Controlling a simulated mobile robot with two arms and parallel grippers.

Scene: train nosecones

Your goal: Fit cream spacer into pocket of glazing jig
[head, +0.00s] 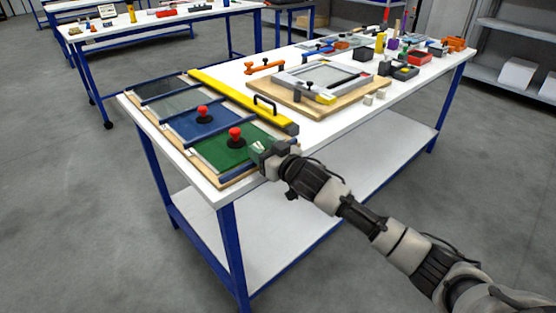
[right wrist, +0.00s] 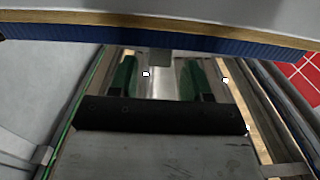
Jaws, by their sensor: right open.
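The glazing jig (head: 278,93), a grey frame on a wooden board, lies mid-table in the head view. Two small pale blocks, one in front (head: 369,99) and one just behind it (head: 381,94), sit on the white tabletop right of the board. They look like cream spacers, but I cannot tell their exact shape. My right gripper (head: 258,152) is at the table's near edge, beside the green pane, far from the blocks. Its green-padded fingers (right wrist: 158,78) are apart with nothing seen between them in the right wrist view. The jig's pocket is too small to make out. My left gripper is not in view.
A wooden tray with green (head: 215,150) and blue panes and red-knobbed suction cups fills the table's left end. A yellow bar (head: 225,92) and black handle lie beside it. Bins and tools crowd the far end. Bare tabletop (head: 330,125) runs along the front.

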